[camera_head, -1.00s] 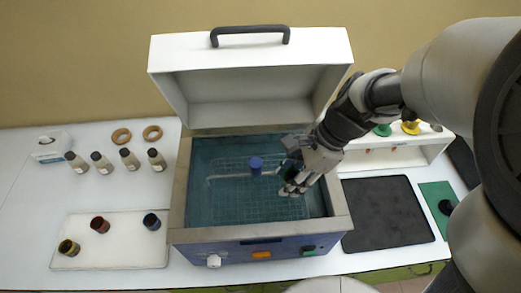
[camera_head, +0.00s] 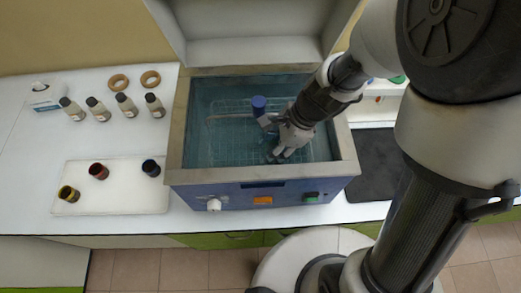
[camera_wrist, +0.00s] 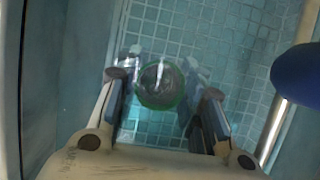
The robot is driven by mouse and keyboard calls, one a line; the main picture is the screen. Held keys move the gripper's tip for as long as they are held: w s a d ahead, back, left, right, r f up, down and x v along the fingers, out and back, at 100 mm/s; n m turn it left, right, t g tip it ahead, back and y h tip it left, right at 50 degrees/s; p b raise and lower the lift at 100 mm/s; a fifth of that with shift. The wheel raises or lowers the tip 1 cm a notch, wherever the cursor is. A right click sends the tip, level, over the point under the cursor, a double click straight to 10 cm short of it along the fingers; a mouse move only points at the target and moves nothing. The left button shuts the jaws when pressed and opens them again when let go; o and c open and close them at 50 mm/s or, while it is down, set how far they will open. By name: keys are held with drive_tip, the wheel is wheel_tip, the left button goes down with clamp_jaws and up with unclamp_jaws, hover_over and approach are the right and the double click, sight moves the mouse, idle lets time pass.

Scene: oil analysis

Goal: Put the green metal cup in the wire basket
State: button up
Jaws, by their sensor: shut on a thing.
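The green metal cup (camera_wrist: 152,78) is seen from above in the wrist view, a round grey inside with a green rim. My gripper (camera_wrist: 166,88) is shut on it, one finger on each side. In the head view my gripper (camera_head: 275,158) reaches down into the water bath, and I cannot make out the cup there. The wire basket (camera_head: 232,130) lies in the blue-green bath; its grid also shows below the cup in the wrist view (camera_wrist: 225,28). I cannot tell whether the cup touches the basket floor.
A blue-topped piece (camera_head: 259,104) on a metal rod stands close beside my gripper in the bath. The bath's metal rim (camera_head: 255,177) surrounds it, with the raised lid (camera_head: 260,50) behind. Several bottles (camera_head: 97,109) and a white board (camera_head: 110,196) with small jars are to the left.

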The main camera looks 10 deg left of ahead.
drive_tip(key=a, duration=0.2)
drive_tip(key=s+a+f+b, duration=0.1)
drive_tip(key=shift+a, duration=0.1)
drive_tip(key=shift+w+f, duration=0.1)
drive_tip(key=shift+f, duration=0.15)
drive_tip(key=o, duration=0.8)
